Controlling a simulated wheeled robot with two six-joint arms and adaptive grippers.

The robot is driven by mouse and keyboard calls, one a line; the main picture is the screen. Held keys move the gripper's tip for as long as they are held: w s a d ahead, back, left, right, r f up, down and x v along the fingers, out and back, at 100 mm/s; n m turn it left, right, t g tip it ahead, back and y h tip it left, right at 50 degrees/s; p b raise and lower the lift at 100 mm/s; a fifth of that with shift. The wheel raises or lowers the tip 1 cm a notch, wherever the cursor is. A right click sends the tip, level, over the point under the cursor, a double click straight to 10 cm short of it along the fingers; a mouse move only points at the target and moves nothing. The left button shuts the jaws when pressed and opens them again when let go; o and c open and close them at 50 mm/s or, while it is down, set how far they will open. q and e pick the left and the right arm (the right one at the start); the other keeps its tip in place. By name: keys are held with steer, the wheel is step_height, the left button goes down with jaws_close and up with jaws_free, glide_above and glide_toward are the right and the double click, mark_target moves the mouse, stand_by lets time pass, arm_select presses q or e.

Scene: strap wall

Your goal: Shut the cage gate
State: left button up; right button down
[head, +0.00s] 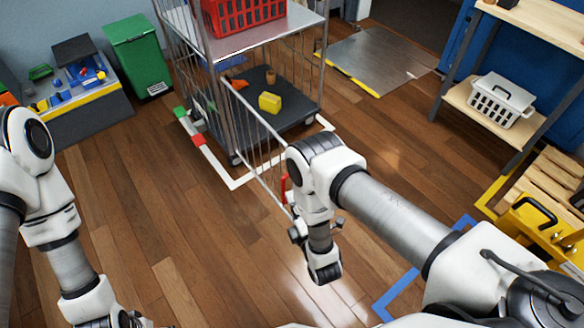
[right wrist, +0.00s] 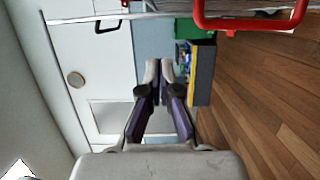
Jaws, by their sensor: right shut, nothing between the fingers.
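The wire cage trolley (head: 212,100) stands at the upper middle of the head view. Its mesh gate (head: 262,153) stands open, swung out from the trolley toward me. A red handle (head: 284,187) is on the gate's near end, partly hidden by my right arm. The handle shows large in the right wrist view (right wrist: 250,22), beside the fingers and apart from them. My right gripper (head: 296,232) is close to the gate's near end, and its fingers (right wrist: 155,78) are shut and empty. My left arm reaches the bottom left edge, with its gripper out of view.
A red crate (head: 245,15) sits on the trolley's upper shelf, and a yellow block (head: 269,102) lies on its lower deck. A green bin (head: 140,55) and a tool bench (head: 85,105) stand left. A shelf with a white basket (head: 500,100) stands right. The front-left floor is clear.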

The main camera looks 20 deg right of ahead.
steer(key=w+d+b, duration=0.3)
steer(key=w+b, duration=0.2)
steer(key=w, duration=0.6)
steer(key=shift+f+b, duration=0.15)
steer(key=shift+b, duration=0.15)
steer(key=shift+d, duration=0.1)
